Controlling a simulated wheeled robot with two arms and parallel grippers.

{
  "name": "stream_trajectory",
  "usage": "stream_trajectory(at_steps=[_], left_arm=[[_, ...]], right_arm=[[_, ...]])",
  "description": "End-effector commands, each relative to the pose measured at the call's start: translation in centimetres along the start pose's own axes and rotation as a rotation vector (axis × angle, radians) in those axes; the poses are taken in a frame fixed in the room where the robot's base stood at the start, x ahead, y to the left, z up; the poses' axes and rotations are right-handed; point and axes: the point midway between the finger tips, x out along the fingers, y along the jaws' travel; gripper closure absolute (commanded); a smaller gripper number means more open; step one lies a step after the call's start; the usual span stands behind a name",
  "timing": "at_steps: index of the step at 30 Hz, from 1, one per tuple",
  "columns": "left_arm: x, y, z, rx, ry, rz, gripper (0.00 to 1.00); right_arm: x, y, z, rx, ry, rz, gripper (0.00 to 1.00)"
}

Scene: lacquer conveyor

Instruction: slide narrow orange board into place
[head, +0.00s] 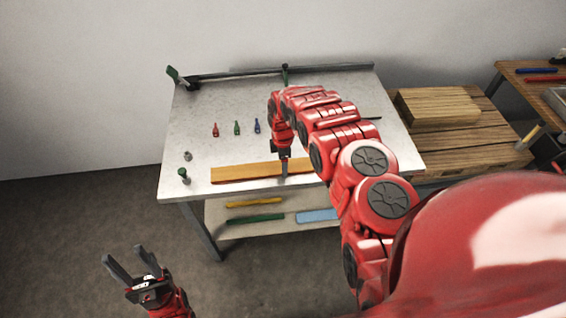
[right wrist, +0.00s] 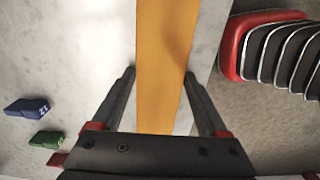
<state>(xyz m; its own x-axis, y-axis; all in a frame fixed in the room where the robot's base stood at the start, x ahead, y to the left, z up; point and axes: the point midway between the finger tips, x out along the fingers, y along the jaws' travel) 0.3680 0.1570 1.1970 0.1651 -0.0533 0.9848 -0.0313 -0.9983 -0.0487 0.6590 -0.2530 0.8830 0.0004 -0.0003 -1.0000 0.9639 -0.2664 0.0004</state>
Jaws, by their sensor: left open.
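The narrow orange board (head: 232,173) lies along the front part of the grey worktable, roughly parallel to its front edge. My right gripper (head: 284,168) is lowered over it from above. In the right wrist view, the board (right wrist: 165,60) runs between the two fingers of the right gripper (right wrist: 160,76), with one fingertip against each long edge. My own right arm hides the board's right end in the head view. My left gripper (head: 132,262) is open and empty, low in front of the table at the left.
The worktable (head: 225,105) carries small red (head: 215,130), green (head: 237,128) and blue (head: 257,126) pieces, and a dark rail (head: 235,75) at the back. A lower shelf holds yellow (head: 255,202), green and light blue strips. A wooden bench (head: 460,150) stands at right.

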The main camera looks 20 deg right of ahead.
Motion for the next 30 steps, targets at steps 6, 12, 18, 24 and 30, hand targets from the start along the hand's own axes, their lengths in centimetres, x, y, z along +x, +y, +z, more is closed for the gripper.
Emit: stream_trajectory(at_steps=[6, 12, 18, 24, 30], left_arm=[[0.0, 0.0, 0.0, 0.0, 0.0, 0.0, 0.5], [0.0, 0.0, 0.0, 0.0, 0.0, 0.0, 0.5], [-0.4, 0.0, 0.1, 0.0, 0.0, 0.0, 0.5], [-0.9, 0.1, 0.2, 0.0, 0.0, 0.0, 0.5], [-1.5, 0.1, 0.2, 0.0, 0.0, 0.0, 0.5]], right_arm=[[0.0, 0.0, 0.0, 0.0, 0.0, 0.0, 0.65], [0.0, 0.0, 0.0, 0.001, 0.0, 0.0, 0.94], [0.1, 0.0, -1.0, 0.001, 0.0, 0.0, 0.95], [0.2, -0.1, -2.8, 0.003, 0.0, -0.002, 0.95], [0.2, -0.1, -4.6, 0.005, 0.0, -0.001, 0.95]])
